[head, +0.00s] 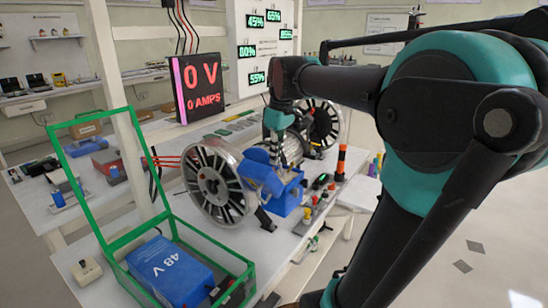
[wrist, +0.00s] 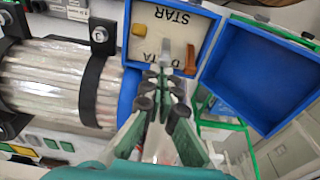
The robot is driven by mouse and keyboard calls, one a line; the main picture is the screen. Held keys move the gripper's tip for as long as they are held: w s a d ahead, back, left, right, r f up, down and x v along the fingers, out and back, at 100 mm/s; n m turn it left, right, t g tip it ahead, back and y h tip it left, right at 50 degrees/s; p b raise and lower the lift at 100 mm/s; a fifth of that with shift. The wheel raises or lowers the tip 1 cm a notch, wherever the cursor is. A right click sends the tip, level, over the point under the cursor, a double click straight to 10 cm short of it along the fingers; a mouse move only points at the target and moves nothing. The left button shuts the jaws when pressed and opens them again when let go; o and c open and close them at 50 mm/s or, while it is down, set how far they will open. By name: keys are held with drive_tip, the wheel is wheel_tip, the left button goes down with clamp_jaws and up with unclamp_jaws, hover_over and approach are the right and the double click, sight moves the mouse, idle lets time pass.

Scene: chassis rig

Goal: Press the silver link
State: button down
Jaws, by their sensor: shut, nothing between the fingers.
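The silver link (wrist: 165,54) is a small upright grey piece inside an open blue terminal box (wrist: 213,35) in the wrist view. It stands on a pale panel (wrist: 175,22) lettered STAR and DELTA. My gripper (wrist: 164,84) is shut and empty, with its fingertips just below the link in the picture; I cannot tell whether they touch it. In the head view, my gripper (head: 276,150) is over the blue terminal box (head: 287,196) on the motor; the link cannot be made out there.
The open blue lid (wrist: 262,72) stands to the right. The ribbed motor body (wrist: 55,85) is at left. A spoked wheel (head: 220,183) and an orange-black stack light (head: 340,163) stand near the box.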

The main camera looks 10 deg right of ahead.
sight(284, 175)
drive_tip(key=s+d+t+y, duration=0.2)
drive_tip(key=t+y, duration=0.1)
drive_tip(key=shift+d+r+t+y, duration=0.15)
drive_tip(key=shift+r+t+y, duration=0.15)
drive_tip(key=shift+s+d, duration=0.1)
drive_tip(key=shift+s, duration=0.1)
drive_tip(key=shift+r, duration=0.2)
drive_tip(key=shift+r, duration=0.6)
